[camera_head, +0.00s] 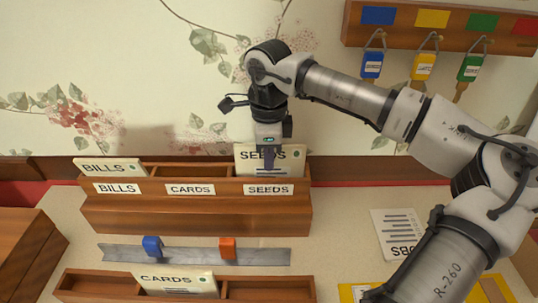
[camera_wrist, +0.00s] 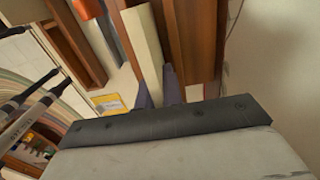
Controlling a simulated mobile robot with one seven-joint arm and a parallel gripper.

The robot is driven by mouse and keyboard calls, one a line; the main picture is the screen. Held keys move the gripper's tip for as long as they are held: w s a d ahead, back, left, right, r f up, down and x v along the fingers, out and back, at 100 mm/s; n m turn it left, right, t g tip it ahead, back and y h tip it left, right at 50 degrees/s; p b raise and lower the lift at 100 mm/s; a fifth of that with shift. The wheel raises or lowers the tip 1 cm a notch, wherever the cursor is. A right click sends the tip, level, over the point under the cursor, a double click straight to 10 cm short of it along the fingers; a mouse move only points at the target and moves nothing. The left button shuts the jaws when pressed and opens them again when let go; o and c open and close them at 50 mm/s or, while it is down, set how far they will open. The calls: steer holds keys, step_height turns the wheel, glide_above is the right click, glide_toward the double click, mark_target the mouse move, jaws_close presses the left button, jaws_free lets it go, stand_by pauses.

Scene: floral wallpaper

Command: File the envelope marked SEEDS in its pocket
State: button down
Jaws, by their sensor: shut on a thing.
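The SEEDS envelope (camera_head: 283,160) is upright at the right pocket of the wooden rack (camera_head: 195,219), behind the label SEEDS (camera_head: 268,189). Its top part shows above the front wall; how deep it sits is hidden. My gripper (camera_head: 269,158) comes from above and is shut on this envelope near its top. In the wrist view the envelope (camera_wrist: 143,45) is a pale slab edge-on between my two dark fingers (camera_wrist: 158,88), beside the brown rack walls (camera_wrist: 200,40). A BILLS envelope (camera_head: 110,168) stands in the left pocket. The middle CARDS pocket looks empty.
A front rack (camera_head: 100,287) holds a CARDS envelope (camera_head: 176,282). A metal strip (camera_head: 190,255) with blue (camera_head: 152,246) and orange (camera_head: 227,248) clips lies between the racks. A printed sheet (camera_head: 397,232) lies at right. Tagged keys hang from a wall board (camera_head: 400,20).

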steer(key=c, duration=1.5)
jaws_free()
steer(key=shift+r, duration=0.1)
step_height(320, 180, up, 14)
steer(key=shift+f+b, duration=0.2)
steer(key=shift+b, duration=0.65)
